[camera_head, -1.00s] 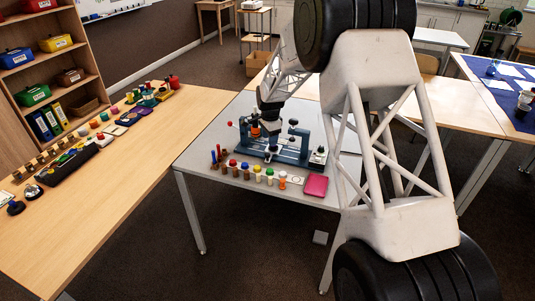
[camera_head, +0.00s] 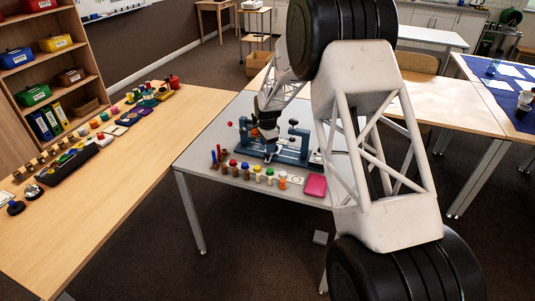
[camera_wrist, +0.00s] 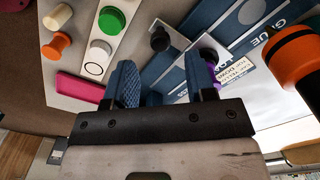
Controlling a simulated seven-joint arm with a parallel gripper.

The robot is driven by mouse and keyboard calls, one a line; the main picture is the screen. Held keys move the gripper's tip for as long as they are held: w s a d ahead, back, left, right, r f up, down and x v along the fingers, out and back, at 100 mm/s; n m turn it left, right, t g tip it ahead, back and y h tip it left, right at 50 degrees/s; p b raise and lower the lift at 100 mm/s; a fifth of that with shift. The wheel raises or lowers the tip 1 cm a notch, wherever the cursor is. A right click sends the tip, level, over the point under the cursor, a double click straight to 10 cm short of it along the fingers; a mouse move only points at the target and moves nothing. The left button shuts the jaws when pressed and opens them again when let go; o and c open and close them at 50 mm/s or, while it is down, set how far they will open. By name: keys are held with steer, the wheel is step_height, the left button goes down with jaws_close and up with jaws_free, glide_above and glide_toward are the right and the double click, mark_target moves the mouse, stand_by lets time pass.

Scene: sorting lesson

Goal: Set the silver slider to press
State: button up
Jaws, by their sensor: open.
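A blue press-like device (camera_head: 289,155) stands on the grey table, and my arm hides its right end. My gripper (camera_head: 268,132) is at the device's left-middle part. In the wrist view my gripper (camera_wrist: 163,76) is open, with two blue fingers apart and nothing seen gripped. A black knob (camera_wrist: 160,40) on a pale metal piece shows beyond the gap between the fingers. A silver-grey piece (camera_wrist: 250,11) lies on the blue plate marked "GLUE". I cannot tell for certain which piece is the silver slider. A small purple part shows beside the right finger.
An orange-and-black cylinder (camera_wrist: 291,57) is close to the right of my gripper. Several coloured pegs (camera_head: 257,174) stand along the table front, with a pink pad (camera_head: 316,186) at their right. A wooden table (camera_head: 120,190) with other parts stands at left.

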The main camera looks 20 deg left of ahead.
steer(key=shift+f, duration=2.35)
steer(key=shift+c, duration=0.3)
jaws_close()
